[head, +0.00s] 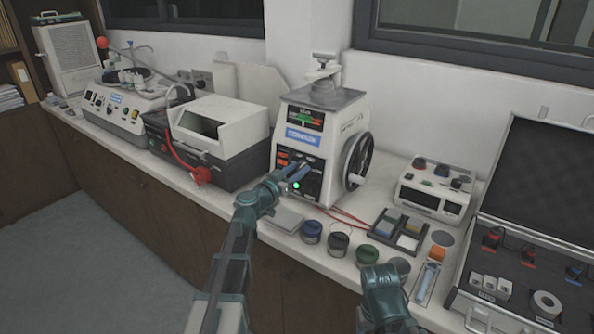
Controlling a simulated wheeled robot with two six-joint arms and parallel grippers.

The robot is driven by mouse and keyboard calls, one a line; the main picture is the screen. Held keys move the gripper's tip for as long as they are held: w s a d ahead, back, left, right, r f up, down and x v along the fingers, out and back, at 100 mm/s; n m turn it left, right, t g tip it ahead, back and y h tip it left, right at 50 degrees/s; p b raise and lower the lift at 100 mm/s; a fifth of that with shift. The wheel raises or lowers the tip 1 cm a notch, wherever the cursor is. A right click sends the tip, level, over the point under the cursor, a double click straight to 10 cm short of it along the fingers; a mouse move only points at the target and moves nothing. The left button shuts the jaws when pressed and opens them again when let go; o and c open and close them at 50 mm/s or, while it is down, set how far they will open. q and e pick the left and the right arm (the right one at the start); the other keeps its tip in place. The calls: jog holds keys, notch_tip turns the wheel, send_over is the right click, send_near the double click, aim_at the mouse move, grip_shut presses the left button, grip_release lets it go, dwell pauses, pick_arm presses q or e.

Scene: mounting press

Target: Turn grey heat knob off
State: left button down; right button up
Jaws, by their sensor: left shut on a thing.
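The mounting press (307,115) is a cream machine with a dark front panel, a blue label, a black handwheel (357,160) on its right side and a clamp on top. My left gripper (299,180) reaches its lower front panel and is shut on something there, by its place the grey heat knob. The knob itself is hidden behind the fingers, so its setting cannot be read. A small green light (296,186) shows at the fingers. My right arm (385,292) shows at the bottom, over the bench's front edge; its gripper cannot be made out.
Lidded jars, among them a blue one (312,231) and a green one (367,254), stand along the bench front. A sorting tray (382,234), a white instrument (435,190) and an open case (468,278) lie to the right. A dark-based machine (215,172) stands close left.

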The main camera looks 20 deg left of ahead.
pick_arm(q)
jog(key=shift+n, duration=0.3)
jog(key=n, duration=0.3)
jog(key=n+y+p, duration=0.1)
jog(key=n, duration=0.2)
jog(key=shift+n+y, duration=0.3)
jog(key=n+y+p, duration=0.1)
jog(key=n, duration=0.5)
jog(key=shift+r, duration=0.1)
jog(key=n+g+p, duration=0.1)
jog(key=n+p, duration=0.1)
jog(key=n, duration=0.4)
jog(key=shift+y, duration=0.4)
jog(key=n+g+p, duration=0.1)
jog(key=n+p, duration=0.1)
jog(key=n, duration=0.3)
jog(key=shift+n, duration=0.4)
jog(key=shift+c, duration=2.1)
grip_release()
